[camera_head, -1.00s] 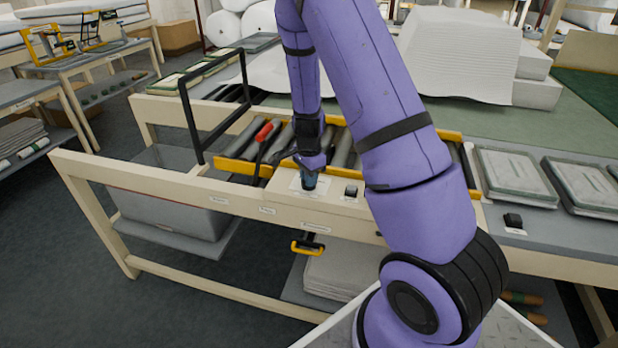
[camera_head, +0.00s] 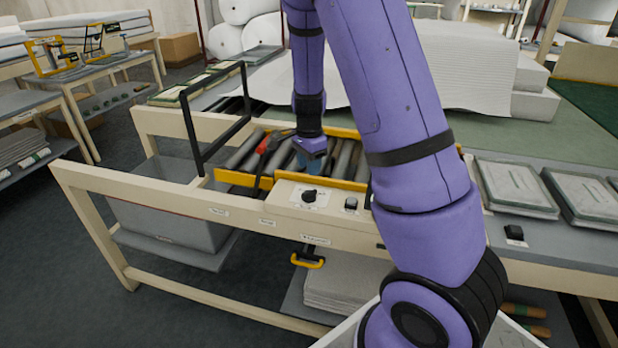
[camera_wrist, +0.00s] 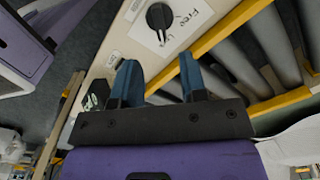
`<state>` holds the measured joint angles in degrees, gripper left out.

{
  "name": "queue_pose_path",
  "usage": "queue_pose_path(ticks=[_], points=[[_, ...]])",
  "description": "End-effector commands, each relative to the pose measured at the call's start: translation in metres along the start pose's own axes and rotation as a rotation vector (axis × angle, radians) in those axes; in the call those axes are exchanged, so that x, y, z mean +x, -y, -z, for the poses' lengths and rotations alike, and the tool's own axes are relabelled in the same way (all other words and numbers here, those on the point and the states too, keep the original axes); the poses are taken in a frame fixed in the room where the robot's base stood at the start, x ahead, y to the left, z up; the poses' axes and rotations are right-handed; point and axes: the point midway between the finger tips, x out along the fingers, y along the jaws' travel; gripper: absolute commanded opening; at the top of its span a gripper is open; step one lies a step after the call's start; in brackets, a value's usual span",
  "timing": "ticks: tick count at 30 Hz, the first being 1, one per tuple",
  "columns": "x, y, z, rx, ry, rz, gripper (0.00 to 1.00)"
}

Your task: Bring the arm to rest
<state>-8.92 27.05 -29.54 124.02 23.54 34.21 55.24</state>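My purple arm reaches over the bench. My gripper (camera_head: 308,160) is above the yellow-railed rollers, just behind the control panel (camera_head: 330,204). In the wrist view my gripper (camera_wrist: 160,82) shows two blue fingers set apart with nothing between them. A black round knob (camera_head: 309,196) on a white label sits on the panel, clear of the fingers. The knob also shows in the wrist view (camera_wrist: 158,17), beyond the fingertips, beside the word "Free". A small black switch (camera_head: 351,204) is to the knob's right.
A red-handled tool (camera_head: 268,143) lies on the rollers (camera_head: 240,150) left of my gripper. A black frame (camera_head: 190,125) stands upright farther left. Grey-green trays (camera_head: 515,185) lie on the right of the bench. White wadding (camera_head: 460,65) is stacked behind.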

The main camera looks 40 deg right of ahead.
Motion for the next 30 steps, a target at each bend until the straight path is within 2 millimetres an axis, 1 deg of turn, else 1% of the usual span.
queue_pose_path(ticks=[1, 3, 6, 25, 28, 30], points=[[-0.007, 0.0, 0.0, -0.001, 0.0, 0.001, 0.39], [-0.013, 0.0, 0.0, 0.0, 0.0, 0.002, 0.39], [-0.017, 0.0, 0.0, 0.0, 0.0, -0.001, 0.39], [-0.021, -0.001, -0.001, -0.005, 0.003, 0.002, 0.39], [-0.031, -0.004, -0.006, -0.041, 0.017, 0.015, 0.39], [-0.044, -0.008, -0.013, -0.091, 0.033, 0.033, 0.39]])
